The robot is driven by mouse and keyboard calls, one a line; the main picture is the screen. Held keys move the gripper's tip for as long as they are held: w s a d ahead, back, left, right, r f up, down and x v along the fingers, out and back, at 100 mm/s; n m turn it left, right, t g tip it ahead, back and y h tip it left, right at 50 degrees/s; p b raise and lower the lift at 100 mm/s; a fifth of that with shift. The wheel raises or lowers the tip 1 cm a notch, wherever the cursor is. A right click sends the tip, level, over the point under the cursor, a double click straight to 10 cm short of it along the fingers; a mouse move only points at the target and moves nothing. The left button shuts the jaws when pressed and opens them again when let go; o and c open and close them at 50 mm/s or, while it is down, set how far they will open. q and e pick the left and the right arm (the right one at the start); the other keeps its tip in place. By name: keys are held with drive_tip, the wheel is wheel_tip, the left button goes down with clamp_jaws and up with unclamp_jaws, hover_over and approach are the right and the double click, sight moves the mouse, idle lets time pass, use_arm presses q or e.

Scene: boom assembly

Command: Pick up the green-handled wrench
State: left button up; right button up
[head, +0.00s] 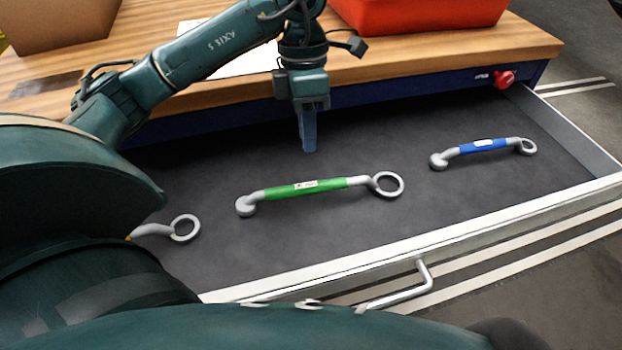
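The green-handled wrench (306,188) lies in the open drawer, its ring end to the right and its smaller grey end to the left. My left gripper (309,146) is above the drawer, just behind the wrench's green handle as seen in the head view, pointing down. It appears apart from the wrench and holds nothing that I can see. Its fingers overlap from this angle, so I cannot tell whether they are open or shut. My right gripper is not in view.
A blue-handled wrench (483,146) lies at the drawer's right. Another wrench (170,230) at left is partly hidden by my body. The drawer's front wall (480,226) has a handle (405,290). A red bin (420,14) and cardboard box (60,24) stand on the wooden worktop (440,55).

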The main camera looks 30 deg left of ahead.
sight(308, 184)
use_arm(q)
drive_tip(key=f, duration=0.4)
drive_tip(key=s+d+f, duration=0.1)
drive_tip(key=f, duration=0.1)
drive_tip(key=shift+f, duration=0.25)
drive_tip(key=shift+s+d+f, duration=0.1)
drive_tip(key=shift+s+f, duration=0.05)
drive_tip(key=shift+f, duration=0.7)
drive_tip(key=shift+s+f, duration=0.2)
drive_tip(key=shift+f, duration=0.7)
drive_tip(key=shift+s+d+f, duration=0.1)
drive_tip(key=shift+s+f, duration=0.05)
drive_tip(key=shift+f, duration=0.7)
drive_tip(key=shift+c, duration=0.3)
clamp_jaws()
